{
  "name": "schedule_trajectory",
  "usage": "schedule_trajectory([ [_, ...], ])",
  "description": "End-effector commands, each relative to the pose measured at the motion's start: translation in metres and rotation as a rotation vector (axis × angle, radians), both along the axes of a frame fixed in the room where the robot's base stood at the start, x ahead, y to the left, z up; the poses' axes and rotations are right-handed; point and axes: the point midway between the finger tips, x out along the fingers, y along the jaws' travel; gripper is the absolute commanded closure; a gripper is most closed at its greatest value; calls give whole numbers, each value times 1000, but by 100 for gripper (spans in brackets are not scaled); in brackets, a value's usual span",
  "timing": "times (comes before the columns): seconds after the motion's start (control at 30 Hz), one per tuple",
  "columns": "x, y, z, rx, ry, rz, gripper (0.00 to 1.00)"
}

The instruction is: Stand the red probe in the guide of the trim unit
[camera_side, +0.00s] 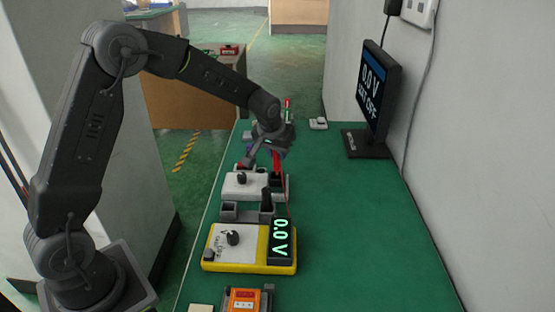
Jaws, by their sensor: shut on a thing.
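My gripper (275,148) is shut on the red probe (277,163), which hangs below it, close to upright. The white unit with a dark knob, which looks like the trim unit (238,190), stands on the green bench below. The probe's lower end is at the dark block (278,183) on this unit's right side. I cannot tell whether the tip is inside the guide or only in front of or above it. A thin lead runs from there toward the yellow meter (207,264), which reads 0.0 V.
A grey holder (229,212) with a dark upright piece (266,199) stands between the unit and the meter. An orange device (243,300) is at the near edge. A monitor (374,90) stands at the right. The bench's right side (350,215) is clear.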

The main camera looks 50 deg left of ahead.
Motion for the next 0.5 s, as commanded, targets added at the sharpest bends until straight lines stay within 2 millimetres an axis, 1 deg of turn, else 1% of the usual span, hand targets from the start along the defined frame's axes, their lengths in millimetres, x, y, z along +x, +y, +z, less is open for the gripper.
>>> schedule_trajectory([
  [0.03, -1, 0, -9, -1, 5, -1, 100],
  [0.1, -1, 0, -20, 0, 4, -1, 100],
  [0.2, 0, 0, -29, -1, 2, 0, 100],
  [0.5, 0, 0, -30, 0, 1, 0, 100],
])
